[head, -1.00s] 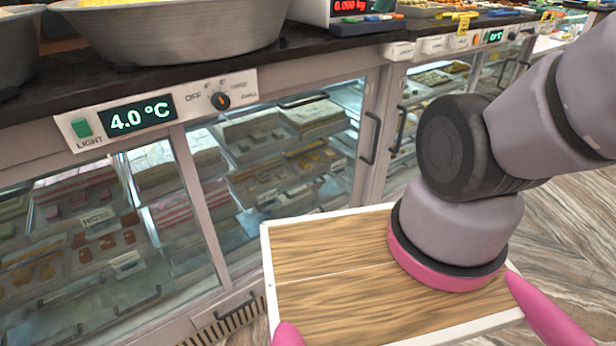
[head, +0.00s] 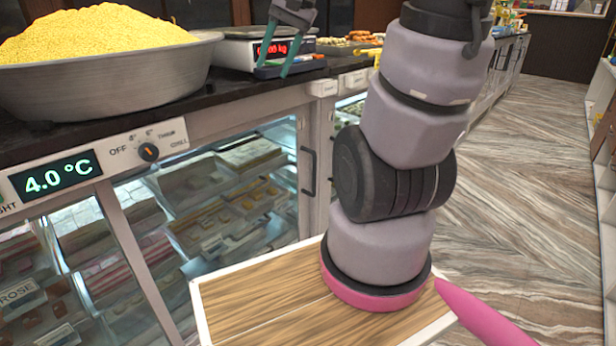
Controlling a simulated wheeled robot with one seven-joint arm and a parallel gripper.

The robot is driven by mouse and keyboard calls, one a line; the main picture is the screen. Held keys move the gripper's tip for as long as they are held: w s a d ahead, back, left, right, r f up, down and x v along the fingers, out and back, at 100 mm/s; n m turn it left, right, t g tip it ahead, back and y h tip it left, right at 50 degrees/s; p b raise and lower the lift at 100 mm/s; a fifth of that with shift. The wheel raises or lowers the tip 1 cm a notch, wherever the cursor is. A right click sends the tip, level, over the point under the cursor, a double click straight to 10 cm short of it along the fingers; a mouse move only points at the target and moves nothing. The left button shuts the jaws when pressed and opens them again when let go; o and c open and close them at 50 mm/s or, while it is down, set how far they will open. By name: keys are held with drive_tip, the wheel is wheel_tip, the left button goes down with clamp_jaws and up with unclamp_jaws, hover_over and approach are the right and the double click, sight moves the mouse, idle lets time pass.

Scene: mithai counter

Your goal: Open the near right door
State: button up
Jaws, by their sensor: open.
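The near right door (head: 215,205) is a framed glass door in the counter's front, below the dial panel, and looks closed. Its dark vertical bar handle (head: 309,171) is at its right edge. My gripper (head: 273,70) shows in the head view above the counter top, up and to the left of the handle. Its two teal fingers are apart and point down, with nothing seen between them. It overlaps the scale in the picture, and I cannot tell how far in front of it they are. My arm hides part of the counter right of the handle.
A metal basin (head: 110,85) of yellow sweets and a scale (head: 245,50) with a red display stand on the counter top. Trays of sweets show behind the glass. The striped floor (head: 530,160) to the right is clear, with shelves (head: 603,130) at the far right.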

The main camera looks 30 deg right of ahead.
drive_tip(key=w+d+f+m+y, duration=0.45)
drive_tip(key=w+d+f, duration=0.3)
drive_tip(key=f, duration=0.25)
drive_tip(key=w+d+f+m+y, duration=0.3)
drive_tip(key=w+d+f+m, duration=0.25)
drive_tip(key=w+f, duration=0.45)
drive_tip(key=d+f+m+t+h, duration=0.1)
drive_tip(key=d+f+m+t, duration=0.6)
drive_tip(key=f, duration=0.6)
drive_tip(key=d+f+m+t, duration=0.5)
drive_tip(key=d+f, duration=0.4)
drive_tip(key=f, duration=0.5)
drive_tip(key=shift+m+g, duration=0.3)
drive_tip(key=shift+g, duration=0.1)
drive_tip(key=x, duration=1)
drive_tip(key=shift+d, duration=0.1)
clamp_jaws()
